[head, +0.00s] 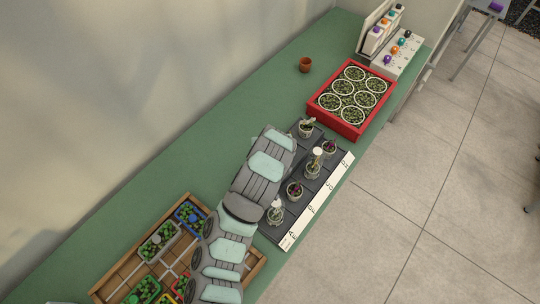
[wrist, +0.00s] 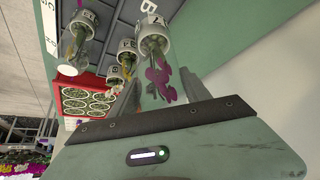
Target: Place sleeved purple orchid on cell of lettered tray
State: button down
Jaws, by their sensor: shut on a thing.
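In the wrist view a purple orchid (wrist: 163,78) in a clear sleeve stands in a pale pot (wrist: 153,37) between my fingers. My gripper (wrist: 158,73) is shut on this sleeved orchid. The pot's base is close to the dark lettered tray (wrist: 112,10), near a white letter B; I cannot tell whether it touches. In the head view the tray's white lettered edge (head: 325,195) shows, and my arm covers its left side, hiding my gripper and the held orchid.
Several potted plants, including one in front (head: 275,213) and one mid-tray (head: 313,165), stand on the tray. A red crate (head: 340,127) of round pots, a brown pot (head: 305,65) and a wooden tray (head: 105,288) of seedlings share the green bench (head: 235,95). The bench behind the lettered tray is clear.

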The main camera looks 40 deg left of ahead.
jog(key=shift+w+f+p, duration=0.1)
jog(key=shift+f+p, duration=0.35)
jog(key=shift+f, duration=3.45)
jog(key=c, duration=0.5)
grip_release()
jog(key=shift+r, duration=0.35)
jog(key=b+v, duration=0.1)
jog(key=v, duration=1)
jog(key=shift+d+r+b, duration=0.2)
jog(key=shift+d+b, duration=0.05)
jog(key=shift+b, duration=0.1)
